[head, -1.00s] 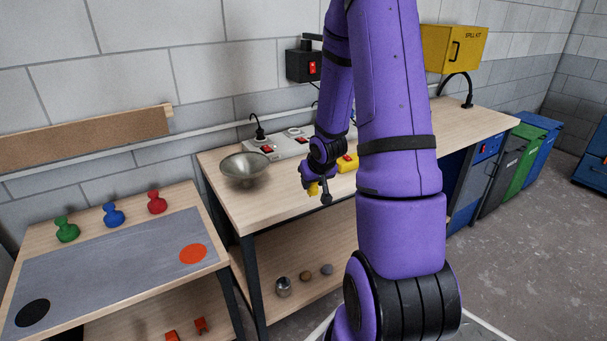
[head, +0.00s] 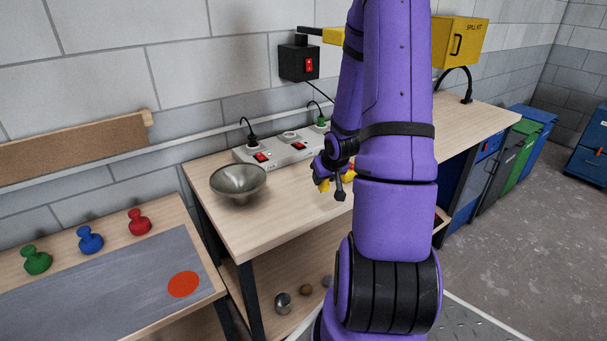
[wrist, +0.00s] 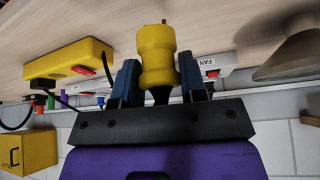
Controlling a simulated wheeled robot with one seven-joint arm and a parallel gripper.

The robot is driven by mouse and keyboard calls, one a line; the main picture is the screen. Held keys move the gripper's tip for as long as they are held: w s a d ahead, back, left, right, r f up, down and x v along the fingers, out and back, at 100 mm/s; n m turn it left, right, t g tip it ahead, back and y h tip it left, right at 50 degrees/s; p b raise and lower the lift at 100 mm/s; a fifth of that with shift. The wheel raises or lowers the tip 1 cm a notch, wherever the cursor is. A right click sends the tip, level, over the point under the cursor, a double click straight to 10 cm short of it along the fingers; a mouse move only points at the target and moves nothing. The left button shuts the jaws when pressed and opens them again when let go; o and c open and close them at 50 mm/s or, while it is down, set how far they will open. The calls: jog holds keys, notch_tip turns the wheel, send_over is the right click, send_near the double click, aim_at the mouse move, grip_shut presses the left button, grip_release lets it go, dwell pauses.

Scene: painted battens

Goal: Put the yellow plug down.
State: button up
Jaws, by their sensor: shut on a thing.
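The yellow plug (wrist: 157,55) is held between the two blue fingers of my gripper (wrist: 159,76) in the wrist view. Its metal prong points to the top of that picture and its dark cord end sits between the fingers. In the head view the plug (head: 324,185) shows as a small yellow spot at my gripper (head: 332,187), over the wooden bench (head: 275,200). I cannot tell how far the plug is above the bench top.
A grey power strip (head: 270,153) with red switches and plugs lies along the wall. A metal bowl (head: 238,184) stands left of my gripper. A yellow box with a red switch (wrist: 68,62) sits near my gripper. Bare bench top lies between bowl and gripper.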

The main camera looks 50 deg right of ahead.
jog(key=w+d, duration=0.1)
jog(key=w, duration=0.2)
jog(key=w+d, duration=0.1)
jog(key=w, duration=0.3)
jog(key=w+d+f, duration=0.1)
jog(key=w, duration=0.3)
jog(key=shift+d, duration=0.3)
jog(key=shift+f, duration=1.8)
jog(key=shift+f, duration=0.6)
jog(key=o, duration=1)
